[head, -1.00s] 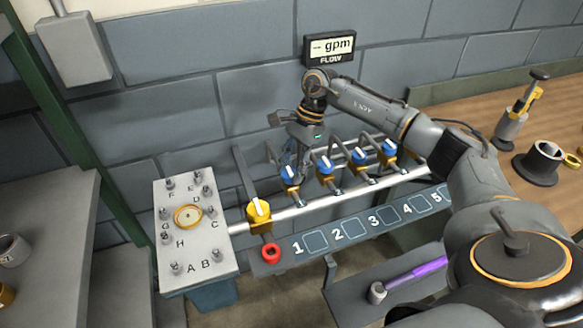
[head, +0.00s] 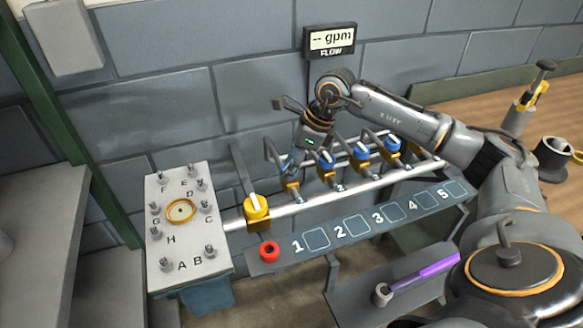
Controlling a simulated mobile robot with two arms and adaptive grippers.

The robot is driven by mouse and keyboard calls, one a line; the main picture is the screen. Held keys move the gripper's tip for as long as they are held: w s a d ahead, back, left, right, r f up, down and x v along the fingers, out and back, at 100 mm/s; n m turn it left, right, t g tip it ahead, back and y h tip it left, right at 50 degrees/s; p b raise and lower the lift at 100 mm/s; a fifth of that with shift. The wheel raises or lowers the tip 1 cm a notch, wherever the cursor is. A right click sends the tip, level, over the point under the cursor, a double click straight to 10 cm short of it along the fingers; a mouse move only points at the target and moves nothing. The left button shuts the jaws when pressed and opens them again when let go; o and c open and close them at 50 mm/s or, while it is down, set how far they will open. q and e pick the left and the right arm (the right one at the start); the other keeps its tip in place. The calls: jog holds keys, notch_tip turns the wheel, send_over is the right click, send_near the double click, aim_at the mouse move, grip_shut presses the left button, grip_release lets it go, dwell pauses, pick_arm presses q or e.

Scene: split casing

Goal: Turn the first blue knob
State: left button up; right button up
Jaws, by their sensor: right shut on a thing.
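The first blue knob (head: 285,164) sits on the pipe behind the panel square marked 1. It is mostly hidden by my right gripper (head: 291,163), which comes down on it from above at a tilt and is shut on it. Its orange valve body (head: 292,187) shows just below. The other blue knobs, such as the second (head: 326,165) and third (head: 360,153), stand in a row to the right, untouched. My left gripper is not in view.
A lettered plate (head: 182,248) stands farther left. A flow display (head: 330,40) hangs on the wall. A purple-handled hammer (head: 422,271) lies on a low shelf.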

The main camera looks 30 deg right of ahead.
jog(key=m+t+h+b, duration=0.1)
jog(key=m+b, duration=0.1)
jog(key=m, duration=0.2)
jog(key=shift+s+a+f, duration=0.1)
jog(key=shift+a, duration=0.05)
jog(key=shift+m+t+h+b, duration=0.3)
jog(key=shift+m+h+b, duration=0.55)
jog(key=shift+m, duration=1.05)
jog(key=o, duration=1.2)
jog(key=shift+r, duration=0.25)
jog(key=v, duration=1.1)
jog(key=shift+s+r, duration=0.15)
jog(key=shift+r, duration=0.2)
